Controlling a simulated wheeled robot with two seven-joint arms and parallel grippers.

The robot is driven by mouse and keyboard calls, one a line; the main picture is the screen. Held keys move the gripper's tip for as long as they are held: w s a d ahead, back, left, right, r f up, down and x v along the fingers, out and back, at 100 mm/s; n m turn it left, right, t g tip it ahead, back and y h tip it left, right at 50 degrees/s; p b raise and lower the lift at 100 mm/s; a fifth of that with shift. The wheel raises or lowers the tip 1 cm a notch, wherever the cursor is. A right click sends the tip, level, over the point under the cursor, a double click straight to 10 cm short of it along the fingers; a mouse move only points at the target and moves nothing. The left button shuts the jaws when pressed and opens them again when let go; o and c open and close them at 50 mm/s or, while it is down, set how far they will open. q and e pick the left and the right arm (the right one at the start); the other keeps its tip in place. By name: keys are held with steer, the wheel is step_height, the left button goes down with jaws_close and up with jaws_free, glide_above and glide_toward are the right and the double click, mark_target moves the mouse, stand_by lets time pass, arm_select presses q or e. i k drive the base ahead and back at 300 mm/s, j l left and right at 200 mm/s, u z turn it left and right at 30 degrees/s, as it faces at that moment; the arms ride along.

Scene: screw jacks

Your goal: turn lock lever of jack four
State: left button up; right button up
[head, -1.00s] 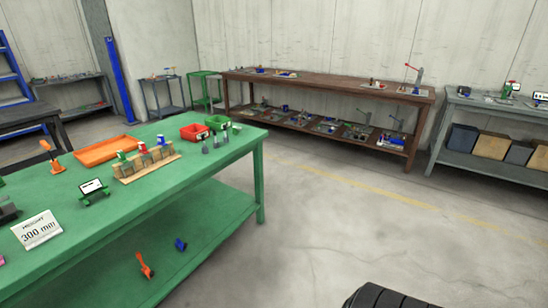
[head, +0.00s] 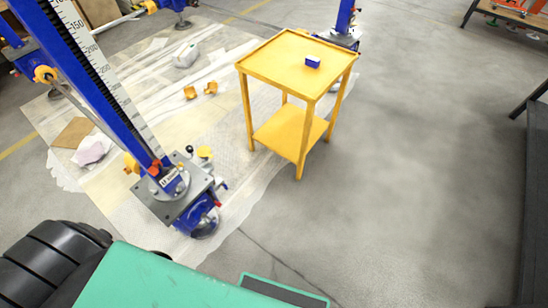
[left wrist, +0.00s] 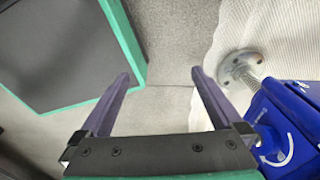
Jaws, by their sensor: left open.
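A tall blue jack (head: 112,85) with a printed scale stands at the left of the head view, tilted in the picture. Its grey base plate (head: 153,203) carries a label too small to read, a red-orange part (head: 155,168) and a small black ball knob (head: 189,149). I cannot tell which part is the lock lever or which jack number this is. In the left wrist view, a blue housing (left wrist: 292,112) with a white curved arrow and a round metal screw foot (left wrist: 240,68) are at the right. My left gripper (left wrist: 161,74) is open and empty, left of the housing and apart from it. My right gripper is not in view.
A yellow table (head: 283,75) with a small blue block (head: 313,62) stands right of the jack. More blue jack parts (head: 343,20) stand behind it. White sheeting (head: 235,135) covers the floor around the jack. Grey floor (head: 420,160) at the right is clear.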

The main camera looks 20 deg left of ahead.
mark_target(215, 200)
steer(key=k+u, duration=0.1)
steer(key=u, duration=1.25)
